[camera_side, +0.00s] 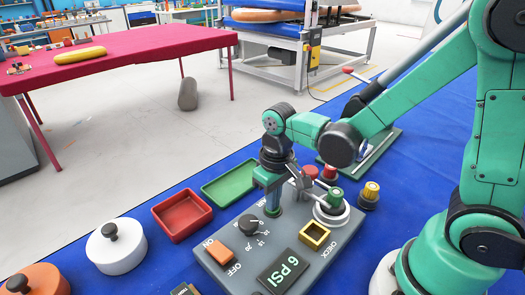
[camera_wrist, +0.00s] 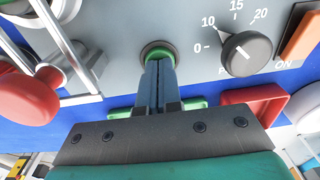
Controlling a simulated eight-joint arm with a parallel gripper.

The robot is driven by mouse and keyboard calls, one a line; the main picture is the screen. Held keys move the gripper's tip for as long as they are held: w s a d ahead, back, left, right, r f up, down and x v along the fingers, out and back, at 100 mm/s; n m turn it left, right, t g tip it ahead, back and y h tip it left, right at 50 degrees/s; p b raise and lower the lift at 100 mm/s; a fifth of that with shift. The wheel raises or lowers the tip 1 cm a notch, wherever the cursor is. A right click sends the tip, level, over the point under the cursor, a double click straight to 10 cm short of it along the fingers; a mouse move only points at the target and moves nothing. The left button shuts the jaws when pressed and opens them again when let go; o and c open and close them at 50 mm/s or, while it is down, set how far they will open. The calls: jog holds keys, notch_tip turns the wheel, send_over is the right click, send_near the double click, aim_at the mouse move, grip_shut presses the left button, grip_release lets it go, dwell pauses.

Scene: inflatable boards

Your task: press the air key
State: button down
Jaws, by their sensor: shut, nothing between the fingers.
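A grey control panel (camera_side: 330,255) lies on the blue table. Its round green key (camera_wrist: 158,47), by the partly hidden AIR lettering, sits under my fingers; it also shows in the side view (camera_side: 275,211). My gripper (camera_side: 272,200) points down with its fingers shut and empty. In the wrist view the fingertips (camera_wrist: 159,62) overlap the green key and hide its middle. They look to be at the key, but I cannot tell how far it is pressed. The panel's display (camera_side: 283,270) reads 6 PSI.
A black dial (camera_side: 249,227), an orange ON/OFF switch (camera_side: 221,252) and a yellow square frame (camera_side: 315,236) share the panel. Metal fittings with a green-capped valve (camera_side: 335,197) stand close to my gripper's right. A red tray (camera_side: 182,215) and white lidded pot (camera_side: 116,248) stand left.

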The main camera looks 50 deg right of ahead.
notch_tip(320, 180, up, 13)
jog(key=shift+s, duration=0.2)
dwell(0.3)
jog(key=shift+d, duration=0.1)
dwell(0.4)
jog(key=d+f+t, duration=0.1)
jog(key=t, duration=0.1)
jog(key=s+f+t, duration=0.1)
jog(key=t, duration=0.1)
jog(key=d+f+t, duration=0.1)
jog(key=t, duration=0.1)
jog(key=shift+s+d+t, duration=0.2)
jog(key=shift+d+t, duration=0.15)
jog(key=shift+t, duration=0.05)
dwell(1.6)
